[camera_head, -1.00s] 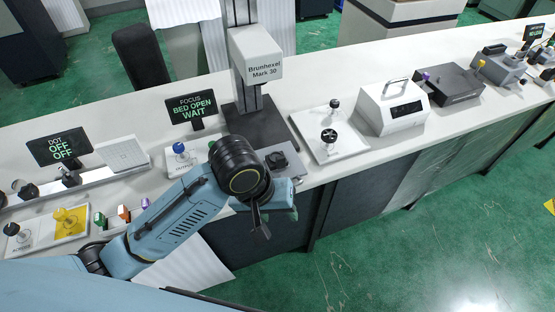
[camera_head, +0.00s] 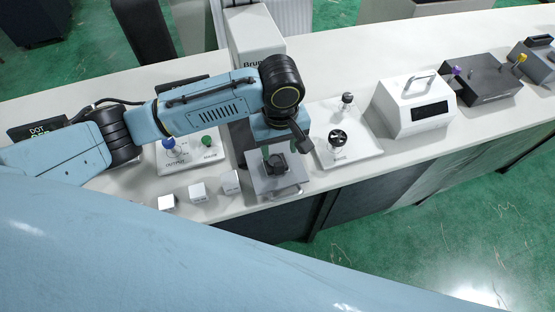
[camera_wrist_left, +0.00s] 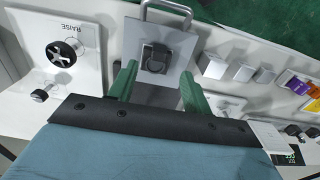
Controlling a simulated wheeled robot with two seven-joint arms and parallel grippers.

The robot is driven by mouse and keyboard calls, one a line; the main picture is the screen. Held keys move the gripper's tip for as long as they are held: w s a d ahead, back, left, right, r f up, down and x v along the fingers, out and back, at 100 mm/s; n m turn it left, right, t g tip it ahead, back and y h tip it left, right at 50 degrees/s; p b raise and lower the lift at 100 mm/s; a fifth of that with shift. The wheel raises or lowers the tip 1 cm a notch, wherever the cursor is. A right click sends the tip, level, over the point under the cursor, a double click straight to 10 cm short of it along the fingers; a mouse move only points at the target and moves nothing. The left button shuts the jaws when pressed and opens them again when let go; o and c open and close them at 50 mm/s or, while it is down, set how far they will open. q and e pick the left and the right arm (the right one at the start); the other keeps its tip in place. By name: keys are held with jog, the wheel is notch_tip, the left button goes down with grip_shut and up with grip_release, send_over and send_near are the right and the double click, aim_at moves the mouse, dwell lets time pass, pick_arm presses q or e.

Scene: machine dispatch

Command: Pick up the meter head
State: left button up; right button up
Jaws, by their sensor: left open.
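A small dark block with a rounded top, which looks like the meter head (camera_head: 276,165), sits on a grey plate (camera_head: 262,184) with a front handle, at the foot of the Brunhexel machine. In the left wrist view the dark block (camera_wrist_left: 155,58) lies on the plate (camera_wrist_left: 178,45), just beyond the fingertips. My left gripper (camera_head: 279,150) is over the plate, close to the block. In the wrist view its green fingers (camera_wrist_left: 158,78) are open and empty, spread to either side of the block's line. Whether they touch it cannot be told. My right gripper is not in view.
Right of the plate is a white panel (camera_head: 366,151) with a black knob (camera_head: 337,138). A white box (camera_head: 415,104) with a handle stands further right. Left are small white blocks (camera_head: 197,193) and a panel with blue and green knobs (camera_head: 172,165). The machine column (camera_head: 254,35) rises behind.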

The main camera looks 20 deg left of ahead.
aim_at(279, 164)
pick_arm(q)
notch_tip(279, 164, down, 3)
jog(key=shift+r, duration=0.15)
notch_tip(279, 164, down, 2)
jog(key=shift+f, duration=0.1)
notch_tip(279, 164, down, 2)
jog(key=shift+w+f+b, duration=0.1)
jog(key=shift+f+b, duration=0.15)
jog(key=shift+b, duration=0.05)
jog(key=shift+f, duration=0.55)
jog(key=c, duration=0.6)
grip_shut()
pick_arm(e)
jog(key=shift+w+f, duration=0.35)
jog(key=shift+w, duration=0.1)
